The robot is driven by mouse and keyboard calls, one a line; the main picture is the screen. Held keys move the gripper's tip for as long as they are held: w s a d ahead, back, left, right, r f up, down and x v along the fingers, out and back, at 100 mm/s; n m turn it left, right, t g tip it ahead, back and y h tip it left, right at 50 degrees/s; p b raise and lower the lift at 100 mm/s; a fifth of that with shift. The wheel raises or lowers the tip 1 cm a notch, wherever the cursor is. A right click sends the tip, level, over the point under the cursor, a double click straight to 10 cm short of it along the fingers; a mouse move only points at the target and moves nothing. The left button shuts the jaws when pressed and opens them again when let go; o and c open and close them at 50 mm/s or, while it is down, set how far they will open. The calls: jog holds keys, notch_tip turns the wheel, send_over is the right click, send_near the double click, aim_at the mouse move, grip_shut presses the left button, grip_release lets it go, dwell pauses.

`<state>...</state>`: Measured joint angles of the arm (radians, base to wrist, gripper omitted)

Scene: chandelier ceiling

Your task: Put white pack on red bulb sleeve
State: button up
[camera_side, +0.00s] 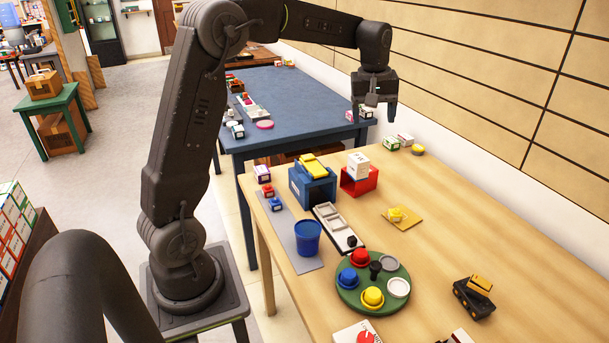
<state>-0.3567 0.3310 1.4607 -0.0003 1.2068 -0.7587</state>
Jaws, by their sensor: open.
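The white pack (358,161) is a small upright box with dark marks on its face. It stands at the red bulb sleeve (368,184), an open-fronted red box on the wooden table. The pack's lower part overlaps the sleeve's top; I cannot tell from this angle whether it rests on top or sits partly inside. My gripper (377,108) hangs pointing down, well above and slightly right of the pack in the picture.
A blue box (311,190) with a yellow pack (313,166) on top stands just left. A white tray (333,222), blue cup (307,238) and green round board (349,298) with coloured pieces lie nearer. The table's right middle is mostly clear.

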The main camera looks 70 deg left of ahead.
jog(key=s+d+r+m+t, duration=0.2)
jog(key=s+d+r+m, duration=0.2)
jog(key=s+d+m, duration=0.55)
jog(key=s+d+f+m+t, duration=0.1)
jog(key=s+d+f, duration=0.1)
jog(key=s, duration=0.6)
jog(key=s+d+f+m+t, duration=0.1)
jog(key=s+d+f+m, duration=0.1)
jog(key=s+d, duration=0.3)
jog(key=s+f, duration=0.1)
jog(key=s, duration=0.2)
jog(key=shift+s+d+h, duration=0.15)
jog(key=shift+d+h, duration=0.05)
jog(key=shift+h, duration=0.1)
